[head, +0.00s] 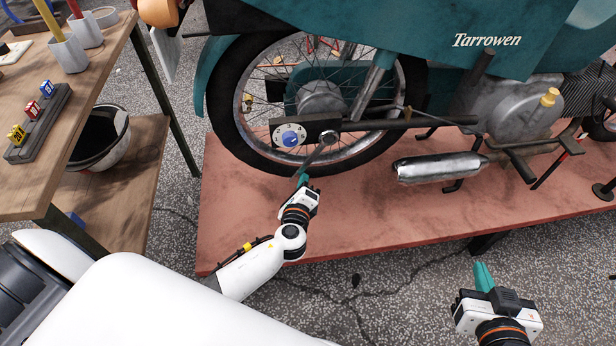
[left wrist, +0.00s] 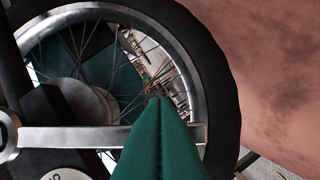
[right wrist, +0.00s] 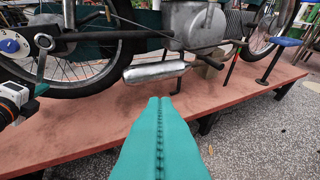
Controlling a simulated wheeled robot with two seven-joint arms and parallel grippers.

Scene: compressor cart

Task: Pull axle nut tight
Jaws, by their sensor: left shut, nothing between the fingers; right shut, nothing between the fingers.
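The motorcycle's rear wheel (head: 236,112) stands on a red platform, with the axle end at its middle. A wrench (head: 317,157) has its ring end at the axle, and its handle slants down and to the left. A round dial plate with a blue centre (head: 289,138) sits left of the ring. My left gripper (head: 302,178) is shut and empty, its teal fingertips at the handle's lower end; I cannot tell whether they touch it. In the left wrist view its shut fingers (left wrist: 160,108) point at the wheel. My right gripper (head: 482,270) is shut and empty, low at the right, away from the wheel.
The red platform (head: 350,215) is clear in front of the wheel. A silver exhaust (head: 438,168) lies right of the wrench.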

